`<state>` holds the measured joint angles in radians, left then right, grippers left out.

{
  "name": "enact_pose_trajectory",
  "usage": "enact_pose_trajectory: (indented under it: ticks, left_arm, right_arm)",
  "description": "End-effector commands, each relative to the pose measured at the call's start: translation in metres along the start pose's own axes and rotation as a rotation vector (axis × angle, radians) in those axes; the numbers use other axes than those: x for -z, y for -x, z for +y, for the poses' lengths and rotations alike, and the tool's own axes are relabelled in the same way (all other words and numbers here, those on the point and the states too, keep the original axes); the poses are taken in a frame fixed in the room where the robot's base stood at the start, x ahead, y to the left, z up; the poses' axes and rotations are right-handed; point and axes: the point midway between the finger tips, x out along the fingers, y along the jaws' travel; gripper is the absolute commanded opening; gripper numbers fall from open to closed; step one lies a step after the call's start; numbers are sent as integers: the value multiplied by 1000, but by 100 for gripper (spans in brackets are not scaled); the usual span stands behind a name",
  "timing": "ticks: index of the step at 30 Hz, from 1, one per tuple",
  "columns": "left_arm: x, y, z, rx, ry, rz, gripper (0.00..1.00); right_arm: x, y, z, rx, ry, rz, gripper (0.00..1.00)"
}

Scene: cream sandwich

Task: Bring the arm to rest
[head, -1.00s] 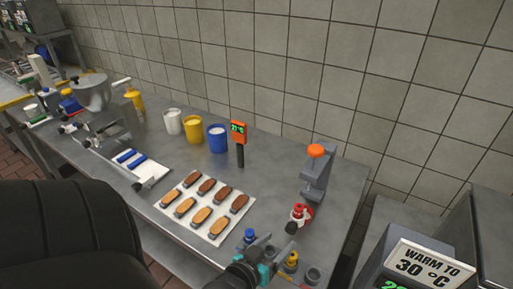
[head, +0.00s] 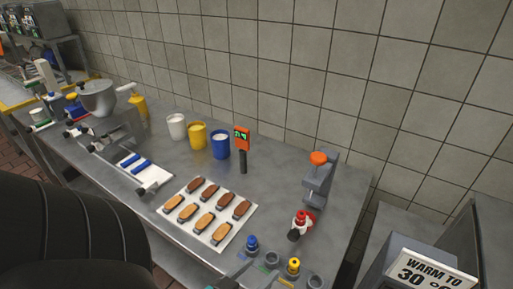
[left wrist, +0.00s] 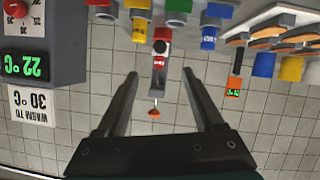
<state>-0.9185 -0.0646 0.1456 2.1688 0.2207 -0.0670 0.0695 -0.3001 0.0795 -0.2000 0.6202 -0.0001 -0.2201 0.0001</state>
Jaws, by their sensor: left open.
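My left gripper shows in the left wrist view (left wrist: 159,72) with its two dark fingers spread apart and nothing between them. That view is upside down, with the tiled wall behind the fingers. In the head view only a small teal piece of the left arm (head: 234,277) shows at the bottom edge; the fingers cannot be made out there. My right gripper is in neither view. A large dark part of my own body fills the lower left of the head view.
A white tray (head: 208,238) with brown and tan bars lies mid-table. White (head: 177,126), yellow (head: 197,136) and blue (head: 220,146) containers stand behind it. A grey stand with an orange top (head: 318,158), a red-topped item (head: 301,218) and coloured-cap bottles are right. A warming box (head: 430,262) stands lower right.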

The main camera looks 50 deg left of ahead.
Motion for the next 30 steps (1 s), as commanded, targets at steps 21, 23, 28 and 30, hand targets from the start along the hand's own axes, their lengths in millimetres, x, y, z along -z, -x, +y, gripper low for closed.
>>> enact_pose_trajectory:
  ticks: [21, 23, 28, 30]
  left_arm:
    - [-16, -17, 38, -84, -87, -223, 69]
    - [-20, -18, 47, -101, -118, -288, 69]
    - [-32, -13, 64, -135, -217, -470, 69]
    - [-35, -8, 68, -141, -261, -542, 69]
  right_arm:
    - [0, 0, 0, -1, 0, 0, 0]
    - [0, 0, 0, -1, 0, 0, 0]
    - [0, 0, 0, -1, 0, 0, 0]
    - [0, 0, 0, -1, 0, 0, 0]
